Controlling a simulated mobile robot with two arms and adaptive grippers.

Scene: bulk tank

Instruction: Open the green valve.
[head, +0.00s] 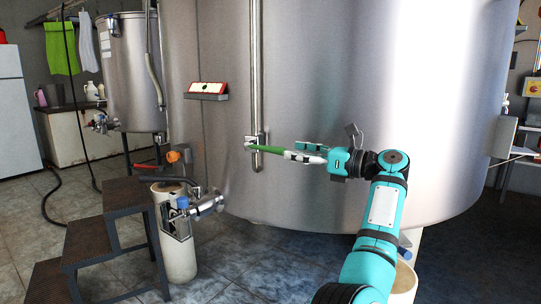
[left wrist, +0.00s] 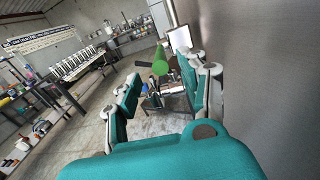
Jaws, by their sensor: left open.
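The green valve handle (head: 268,149) sticks out to the right from a small metal fitting (head: 257,140) at the foot of a vertical pipe on the big steel tank. My left gripper (head: 297,152) is level with the handle, its fingers pointing left at the handle's free end. The left wrist view shows the green handle (left wrist: 160,62) at the gap between the two open teal fingers. I cannot tell whether either finger touches it. My right gripper is in neither view.
The big steel tank (head: 420,90) curves close behind my left arm. Dark steps (head: 130,205) and a blue-handled metal valve (head: 195,205) stand at the lower left. A red-and-white panel (head: 207,90) is on the tank. Tiled floor (head: 260,270) lies open below.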

